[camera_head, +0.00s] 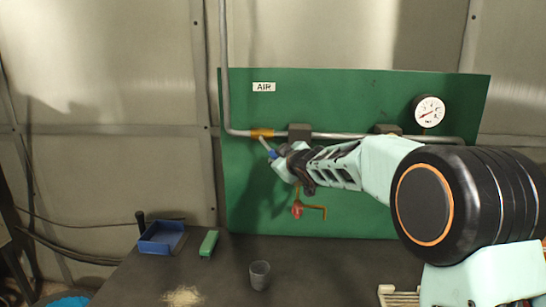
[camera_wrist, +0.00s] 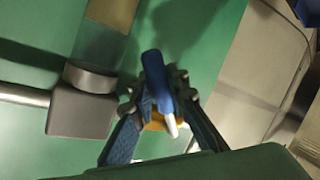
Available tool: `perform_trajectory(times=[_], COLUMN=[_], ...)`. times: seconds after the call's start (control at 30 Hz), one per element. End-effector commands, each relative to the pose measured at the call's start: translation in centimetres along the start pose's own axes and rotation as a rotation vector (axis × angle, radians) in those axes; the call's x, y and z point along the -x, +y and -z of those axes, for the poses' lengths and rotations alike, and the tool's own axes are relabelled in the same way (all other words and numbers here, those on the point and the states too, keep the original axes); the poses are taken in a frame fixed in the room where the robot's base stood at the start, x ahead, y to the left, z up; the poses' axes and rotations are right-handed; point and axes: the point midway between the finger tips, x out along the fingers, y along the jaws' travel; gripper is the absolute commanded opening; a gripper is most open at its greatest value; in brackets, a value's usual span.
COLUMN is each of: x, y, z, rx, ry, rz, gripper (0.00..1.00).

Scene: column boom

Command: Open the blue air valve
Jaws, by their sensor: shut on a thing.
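The air valve has a brass body (camera_head: 262,133) on the grey pipe, below the AIR label (camera_head: 264,87) on the green panel (camera_head: 330,95). Its pale lever slants down and right from the body to a blue handle (camera_head: 272,154). My gripper (camera_head: 282,160) is at this handle, its fingers partly hidden in the head view. In the wrist view the blue handle (camera_wrist: 157,78) lies between the fingers of my gripper (camera_wrist: 160,92), which are shut on it. The pale lever shows below it, with part of the brass body (camera_wrist: 154,125) behind.
A pipe bracket (camera_head: 299,132) sits just right of the valve. A red-handled fitting (camera_head: 297,208) hangs below my gripper. A pressure gauge (camera_head: 428,111) is at upper right. A blue tray (camera_head: 155,246), a green block (camera_head: 209,243) and a grey cup (camera_head: 259,275) stand on the dark bench.

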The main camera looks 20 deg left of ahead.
Motion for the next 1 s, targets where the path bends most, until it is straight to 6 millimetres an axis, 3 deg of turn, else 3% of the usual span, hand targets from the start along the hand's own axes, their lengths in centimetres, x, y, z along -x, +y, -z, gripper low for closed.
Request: perform_trajectory(times=[0.33,0.8,0.83,1.0], x=[0.44,0.46,0.46,0.46], y=[0.93,0.97,0.97,0.95], z=[0.14,0.08,0.08,0.09], rx=[0.106,0.117,0.116,0.116], ry=[-0.053,-0.059,-0.059,-0.059], rz=[-0.002,-0.001,-0.001,-0.001], gripper=[0.00,0.00,0.15,0.33])
